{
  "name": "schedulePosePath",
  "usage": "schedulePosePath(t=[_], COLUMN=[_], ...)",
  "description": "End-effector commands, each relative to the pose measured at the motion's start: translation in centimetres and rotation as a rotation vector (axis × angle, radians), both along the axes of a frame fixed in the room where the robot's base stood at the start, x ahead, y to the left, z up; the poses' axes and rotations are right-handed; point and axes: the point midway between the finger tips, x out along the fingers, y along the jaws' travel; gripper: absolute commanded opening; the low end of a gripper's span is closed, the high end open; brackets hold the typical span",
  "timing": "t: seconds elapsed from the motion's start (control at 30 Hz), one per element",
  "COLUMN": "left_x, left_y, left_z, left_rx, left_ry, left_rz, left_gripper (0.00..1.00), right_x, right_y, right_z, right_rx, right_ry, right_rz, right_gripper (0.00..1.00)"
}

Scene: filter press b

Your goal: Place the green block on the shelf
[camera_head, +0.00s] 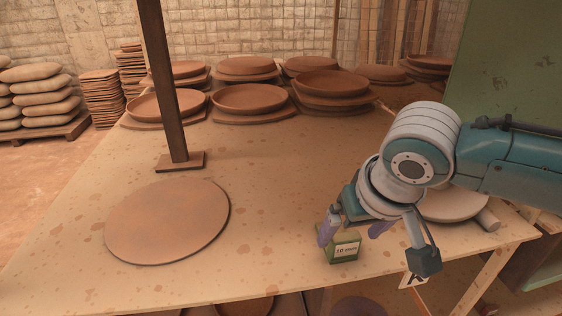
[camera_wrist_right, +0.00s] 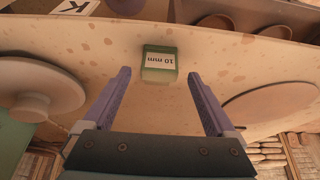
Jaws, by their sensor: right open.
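The green block (camera_head: 343,250) stands on the table near its front edge, with a white label reading 10 mm. It also shows in the right wrist view (camera_wrist_right: 160,74), ahead of the fingertips and roughly midway between them. My right gripper (camera_head: 354,230) is open, its purple fingers just above and around the block's near area; contact cannot be told. In the right wrist view the gripper (camera_wrist_right: 159,76) has nothing between its fingers. My left gripper is out of view. I cannot tell for sure which surface is the shelf; a lower level shows under the table's front edge.
A flat clay disc (camera_head: 167,221) lies left on the table (camera_head: 270,195). A dark post (camera_head: 166,90) stands behind it. Stacked clay dishes (camera_head: 250,98) fill the back. A pale round piece (camera_head: 452,206) lies at the right, near a green panel (camera_head: 507,85). The table's middle is clear.

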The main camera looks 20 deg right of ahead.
Motion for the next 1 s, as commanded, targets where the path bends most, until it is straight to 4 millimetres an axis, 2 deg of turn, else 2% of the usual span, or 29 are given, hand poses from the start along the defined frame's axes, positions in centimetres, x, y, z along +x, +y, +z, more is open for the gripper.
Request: schedulePosePath(t=[0.03,0.1,0.3,0.43,0.57,0.67,0.7,0.8,0.9,1.0], left_x=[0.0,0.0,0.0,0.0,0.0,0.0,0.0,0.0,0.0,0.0], left_y=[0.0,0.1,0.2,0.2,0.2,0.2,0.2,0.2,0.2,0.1], left_z=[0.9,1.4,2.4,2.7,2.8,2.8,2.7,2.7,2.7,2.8], left_rx=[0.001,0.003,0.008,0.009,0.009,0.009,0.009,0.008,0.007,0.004], left_ry=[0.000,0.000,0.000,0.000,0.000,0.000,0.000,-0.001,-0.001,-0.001], left_rz=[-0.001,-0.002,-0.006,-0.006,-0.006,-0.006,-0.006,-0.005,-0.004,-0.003], left_gripper=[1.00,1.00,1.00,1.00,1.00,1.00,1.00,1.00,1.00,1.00], right_x=[-0.4,-1.0,-2.6,-3.2,-4.2,-6.5,-7.8,-11.3,-14.6,-17.4], right_y=[0.1,0.2,0.6,0.8,1.8,4.5,5.8,7.9,8.2,7.4], right_z=[1.5,3.0,6.7,8.2,8.4,7.6,7.2,6.9,7.0,7.1], right_rx=[0.000,0.000,0.001,0.000,0.011,0.036,0.049,0.067,0.053,0.021], right_ry=[-0.001,-0.002,0.000,-0.001,0.007,0.018,0.020,0.019,0.025,0.048], right_rz=[0.002,0.002,0.001,0.001,0.033,0.136,0.188,0.296,0.353,0.377], right_gripper=[0.92,0.92,0.92,0.92,0.92,0.92,0.92,0.92,0.92,0.92])
